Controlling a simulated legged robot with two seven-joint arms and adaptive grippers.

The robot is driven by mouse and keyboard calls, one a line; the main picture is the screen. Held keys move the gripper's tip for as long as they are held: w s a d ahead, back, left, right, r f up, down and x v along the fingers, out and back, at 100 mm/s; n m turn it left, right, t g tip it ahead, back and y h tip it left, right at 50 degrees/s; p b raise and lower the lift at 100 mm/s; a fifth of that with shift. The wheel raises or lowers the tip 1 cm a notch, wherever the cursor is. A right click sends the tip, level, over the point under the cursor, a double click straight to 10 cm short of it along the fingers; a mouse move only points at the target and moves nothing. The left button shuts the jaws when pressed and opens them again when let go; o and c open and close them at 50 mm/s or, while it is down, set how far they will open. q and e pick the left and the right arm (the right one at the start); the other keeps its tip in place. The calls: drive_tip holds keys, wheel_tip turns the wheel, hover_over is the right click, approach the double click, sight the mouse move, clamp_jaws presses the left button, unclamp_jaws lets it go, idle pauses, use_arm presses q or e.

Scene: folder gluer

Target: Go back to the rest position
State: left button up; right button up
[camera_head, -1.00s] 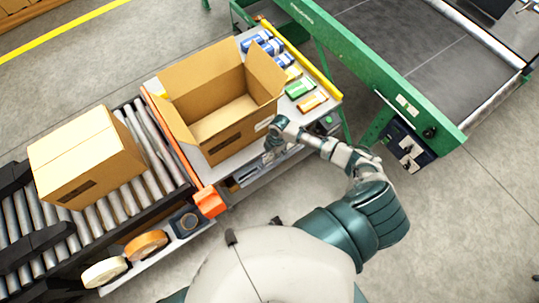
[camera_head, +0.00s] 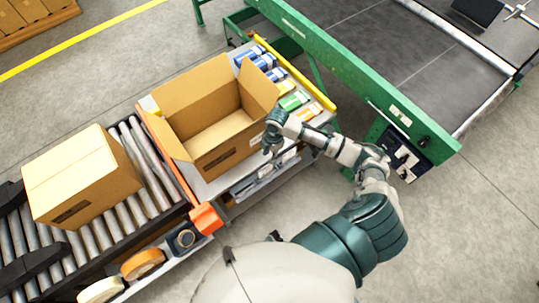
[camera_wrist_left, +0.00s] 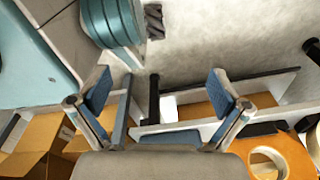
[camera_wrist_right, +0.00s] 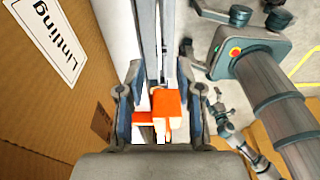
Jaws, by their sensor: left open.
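My right gripper (camera_head: 270,147) hangs in front of the right end of the open cardboard box (camera_head: 213,125), over the table's near edge. In the right wrist view its fingers (camera_wrist_right: 160,75) stand apart with nothing held between them; an orange block (camera_wrist_right: 166,108) shows beyond. A box wall with a printed label (camera_wrist_right: 48,35) is close on the left. My left gripper (camera_wrist_left: 158,82) shows only in its wrist view, its fingers wide apart and empty. Parts of a white-edged shelf and the floor lie beyond it. The head view does not show it.
A closed carton (camera_head: 82,175) stands on the roller conveyor (camera_head: 150,185) at left. Tape rolls (camera_head: 142,264) sit on a low shelf. Several small packs (camera_head: 293,101) lie behind the open box. A green-framed belt machine (camera_head: 400,105) stands at right. Floor at lower right is clear.

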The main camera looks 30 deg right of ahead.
drive_tip(key=shift+a+r, duration=0.2)
drive_tip(key=shift+a, duration=0.75)
drive_tip(key=shift+a+r, duration=0.1)
drive_tip(key=shift+a, duration=0.15)
drive_tip(key=shift+s+a, duration=0.15)
drive_tip(key=shift+a, duration=0.1)
drive_tip(key=s+a+f+m+t, duration=0.2)
drive_tip(key=s+a+f+m, duration=0.25)
drive_tip(key=s+a, duration=0.4)
drive_tip(key=s+d+r+m+t+h, duration=0.1)
drive_tip(key=s+d+r+m+h, duration=0.2)
drive_tip(key=s+m, duration=0.95)
wheel_tip(320, 180, down, 20)
drive_tip(key=y, duration=0.1)
use_arm(q)
drive_tip(key=shift+a+f, duration=0.1)
drive_tip(key=shift+a, duration=0.65)
use_arm(e)
drive_tip(key=s+d+f, duration=0.1)
drive_tip(key=s+f, duration=0.3)
drive_tip(key=f, duration=0.3)
drive_tip(key=s+d+f+g, duration=0.1)
drive_tip(key=s+f, duration=0.4)
drive_tip(key=f, duration=0.3)
drive_tip(key=shift+s+f+n, duration=0.2)
drive_tip(key=shift+s+n, duration=0.05)
drive_tip(key=shift+n, duration=0.05)
